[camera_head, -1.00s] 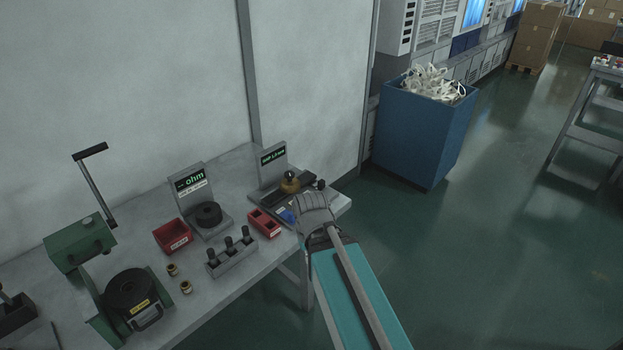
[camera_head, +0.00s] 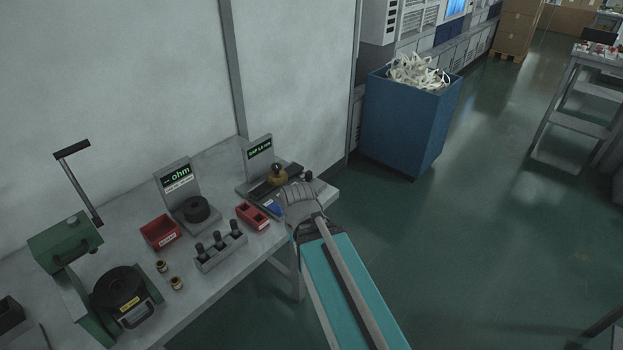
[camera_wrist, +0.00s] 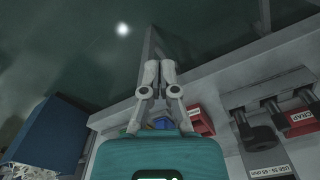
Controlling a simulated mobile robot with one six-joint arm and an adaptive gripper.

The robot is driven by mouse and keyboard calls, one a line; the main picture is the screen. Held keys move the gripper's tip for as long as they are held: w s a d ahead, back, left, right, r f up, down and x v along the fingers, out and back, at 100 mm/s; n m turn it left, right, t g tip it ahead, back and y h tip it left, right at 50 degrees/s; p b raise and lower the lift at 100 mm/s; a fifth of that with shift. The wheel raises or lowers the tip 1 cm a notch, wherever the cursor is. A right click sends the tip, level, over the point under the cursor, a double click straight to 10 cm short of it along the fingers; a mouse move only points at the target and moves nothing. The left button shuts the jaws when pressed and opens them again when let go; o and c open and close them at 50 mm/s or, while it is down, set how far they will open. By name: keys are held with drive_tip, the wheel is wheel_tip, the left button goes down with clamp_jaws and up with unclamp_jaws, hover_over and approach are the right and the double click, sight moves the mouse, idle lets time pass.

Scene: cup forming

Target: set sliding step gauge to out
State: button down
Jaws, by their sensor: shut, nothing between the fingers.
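The likely step gauge (camera_head: 263,190) is a dark fixture at the right end of the grey bench, with a black bar and an upright plate bearing a small green-lettered display (camera_head: 259,149). A brass knob (camera_head: 278,173) stands on it, and a small black knob (camera_head: 308,176) is at its right. A blue piece (camera_head: 274,208) shows at its front. My grey wrist covers part of its front right. My gripper (camera_wrist: 160,66) is shut and empty in the wrist view, its fingers over the bench edge. It is hidden in the head view. The slide's setting cannot be told.
Left of the gauge are a small red box (camera_head: 252,216), a block with black pins (camera_head: 221,252), the ohm stand (camera_head: 174,184) and a red tray (camera_head: 161,232). A blue bin (camera_head: 405,125) stands on the floor beyond the bench. Open floor lies to the right.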

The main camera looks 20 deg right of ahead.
drive_tip(key=c, duration=1)
unclamp_jaws()
drive_tip(key=shift+w+f, duration=0.1)
drive_tip(key=shift+w, duration=0.05)
drive_tip(key=shift+o, duration=1.2)
drive_tip(key=shift+w+f+m, duration=0.15)
drive_tip(key=shift+w+m, duration=0.1)
drive_tip(key=shift+m, duration=0.05)
drive_tip(key=o, duration=0.4)
drive_tip(key=w+f+m+y+b, duration=0.1)
drive_tip(key=w+m, duration=0.1)
drive_tip(key=w+d+m+t+y+b, duration=0.1)
drive_tip(key=w+m, duration=0.1)
drive_tip(key=w, duration=0.1)
drive_tip(key=w+d+f+m+t+y+b, duration=0.1)
drive_tip(key=w+m+b, duration=0.1)
drive_tip(key=shift+w+f+m, duration=0.3)
drive_tip(key=shift+w+m, duration=0.1)
drive_tip(key=shift+c, duration=0.2)
drive_tip(key=w+d+r+m+t+y+b, duration=0.1)
drive_tip(key=w+d+m+t+y+b, duration=0.2)
drive_tip(key=w+d+m+t+b, duration=0.6)
drive_tip(key=w+d+m, duration=0.9)
drive_tip(key=d+m, duration=0.2)
drive_tip(key=m, duration=0.2)
drive_tip(key=shift+r+m+t+y, duration=0.3)
drive_tip(key=shift+r+t+y, duration=0.05)
drive_tip(key=shift+t+y, duration=0.05)
drive_tip(key=shift+w+a, duration=0.1)
drive_tip(key=shift+a, duration=0.05)
